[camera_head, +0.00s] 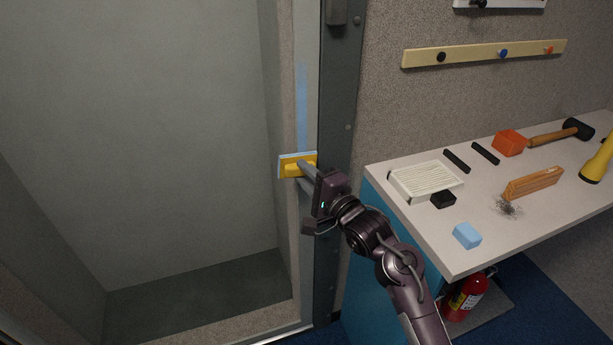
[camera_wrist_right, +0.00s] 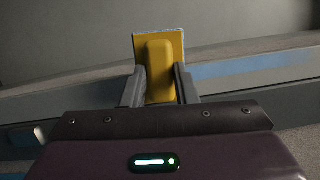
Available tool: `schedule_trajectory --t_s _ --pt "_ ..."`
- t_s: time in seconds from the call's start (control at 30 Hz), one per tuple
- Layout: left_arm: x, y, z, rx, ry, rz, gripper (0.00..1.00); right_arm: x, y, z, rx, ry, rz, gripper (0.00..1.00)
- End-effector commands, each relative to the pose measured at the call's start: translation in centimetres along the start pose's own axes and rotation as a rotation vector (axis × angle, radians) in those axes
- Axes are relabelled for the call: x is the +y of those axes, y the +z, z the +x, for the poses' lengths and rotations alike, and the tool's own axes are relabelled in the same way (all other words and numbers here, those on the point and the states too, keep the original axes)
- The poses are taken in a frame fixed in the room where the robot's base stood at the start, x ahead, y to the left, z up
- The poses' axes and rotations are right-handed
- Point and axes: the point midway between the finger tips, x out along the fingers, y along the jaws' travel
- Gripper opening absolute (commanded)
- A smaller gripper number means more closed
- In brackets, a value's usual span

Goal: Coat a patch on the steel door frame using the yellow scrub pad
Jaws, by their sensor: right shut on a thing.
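The yellow scrub pad (camera_head: 292,168) has a yellow grip and a pale blue-white face. My right gripper (camera_head: 308,170) is shut on its grip and holds it at the steel door frame (camera_head: 309,50). The pad also shows in the right wrist view (camera_wrist_right: 159,47), with its grip between the two fingers (camera_wrist_right: 160,88). I cannot tell whether its face touches the frame. A light blue streak (camera_head: 303,95) runs along the frame above the pad; it shows in the wrist view too (camera_wrist_right: 255,66). My left gripper is not in view.
A workbench (camera_head: 420,225) stands at the right with a white vent filter (camera_head: 426,181), a light blue block (camera_head: 467,235), a wooden block (camera_head: 533,183), an orange box (camera_head: 508,142), a mallet (camera_head: 560,134) and a yellow flashlight (camera_head: 598,160). A fire extinguisher (camera_head: 465,298) stands below. The doorway at left is empty.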

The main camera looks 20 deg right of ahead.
Motion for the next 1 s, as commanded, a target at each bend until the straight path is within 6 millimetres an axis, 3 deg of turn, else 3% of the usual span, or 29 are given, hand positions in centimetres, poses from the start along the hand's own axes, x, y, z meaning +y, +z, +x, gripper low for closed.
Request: schedule_trajectory --t_s 1.0 --pt "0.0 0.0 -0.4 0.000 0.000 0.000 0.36 -0.1 -0.4 1.6 0.000 -0.001 0.001 0.05"
